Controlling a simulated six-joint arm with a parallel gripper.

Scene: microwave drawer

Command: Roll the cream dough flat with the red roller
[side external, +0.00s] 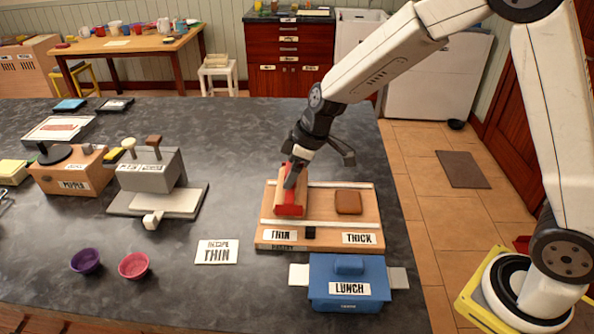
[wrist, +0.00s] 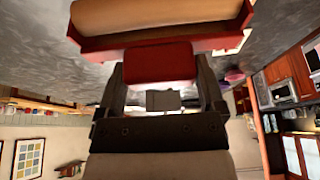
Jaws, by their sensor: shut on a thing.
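The red roller (side external: 290,211) has a red frame and a tan cylinder. It is on or just above the left, THIN side of a wooden board (side external: 335,232); contact is unclear. My gripper (side external: 292,178) is shut on its red handle from above. In the wrist view the roller (wrist: 160,18) spans the top, with its red handle between the fingers of my gripper (wrist: 160,72). I cannot make out cream dough; the roller covers part of the board's left side. A brown rounded block (side external: 348,202) lies right of the roller.
A blue LUNCH box (side external: 348,283) stands in front of the board. The dark counter between is free.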

